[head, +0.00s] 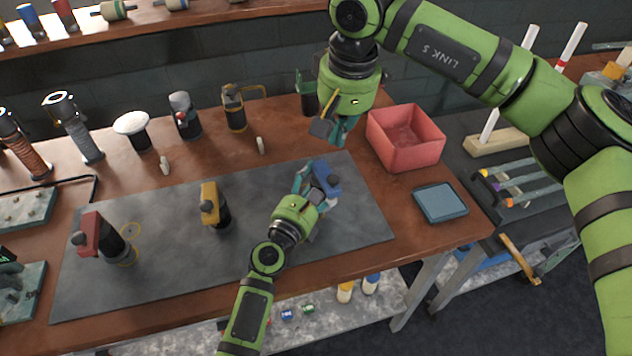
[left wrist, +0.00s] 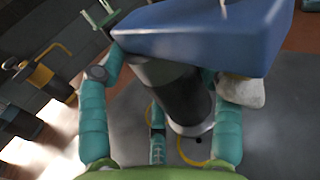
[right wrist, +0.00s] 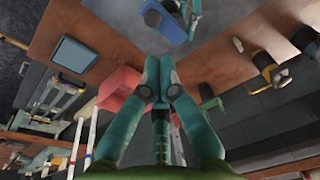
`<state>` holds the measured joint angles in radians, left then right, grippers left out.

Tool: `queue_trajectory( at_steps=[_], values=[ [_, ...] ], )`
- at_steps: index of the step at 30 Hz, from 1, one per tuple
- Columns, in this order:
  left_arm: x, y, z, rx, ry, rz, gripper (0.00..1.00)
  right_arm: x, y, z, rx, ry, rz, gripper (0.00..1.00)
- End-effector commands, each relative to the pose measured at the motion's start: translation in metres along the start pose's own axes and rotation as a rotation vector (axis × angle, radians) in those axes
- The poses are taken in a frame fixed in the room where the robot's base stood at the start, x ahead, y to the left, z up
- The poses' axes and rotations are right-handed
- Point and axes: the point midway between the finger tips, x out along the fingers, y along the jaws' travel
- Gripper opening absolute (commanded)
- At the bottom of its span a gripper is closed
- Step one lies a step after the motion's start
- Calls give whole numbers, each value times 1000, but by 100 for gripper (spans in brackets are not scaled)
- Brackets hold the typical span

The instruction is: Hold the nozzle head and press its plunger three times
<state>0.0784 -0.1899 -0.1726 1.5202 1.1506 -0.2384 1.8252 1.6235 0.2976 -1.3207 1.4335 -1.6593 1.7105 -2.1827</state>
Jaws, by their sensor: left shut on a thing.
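The blue nozzle head (head: 327,174) sits on a dark cylindrical body at the right end of the grey mat. In the left wrist view the blue head (left wrist: 200,40) is close and large above the dark body (left wrist: 170,95). My left gripper (head: 312,190) is shut around the dark body, with a teal finger on each side. My right gripper (head: 333,128) hangs above and behind the blue head, apart from it. In the right wrist view its fingertips (right wrist: 158,70) are together with nothing between them. A grey knob (right wrist: 152,18) shows on the blue head; I cannot tell whether it is pressed.
A yellow-headed nozzle (head: 209,195) and a red-headed one (head: 92,232) stand on the grey mat (head: 160,270). A red bin (head: 405,138) and blue-grey tray (head: 440,202) are at right. Several tools and a small pale peg (head: 260,145) stand behind the mat.

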Motion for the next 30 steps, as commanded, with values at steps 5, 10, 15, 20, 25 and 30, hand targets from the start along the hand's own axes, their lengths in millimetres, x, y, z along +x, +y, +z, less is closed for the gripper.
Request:
queue_trajectory(
  at_steps=[5,10,15,20,25,30],
  values=[
    [0,0,-1,1,2,1,19,1,-4,1,-144,37,23,0],
    [0,0,-1,2,2,1,19,15,-3,4,-157,39,24,0],
    [0,0,-1,2,3,1,19,37,-2,7,-154,37,24,0],
    [0,0,-1,2,3,1,19,53,-1,9,-153,38,23,0],
    [0,0,-2,2,3,1,19,62,-1,11,-154,40,24,0],
    [0,0,-2,2,3,1,19,64,-1,11,-153,40,24,0]
  ],
)
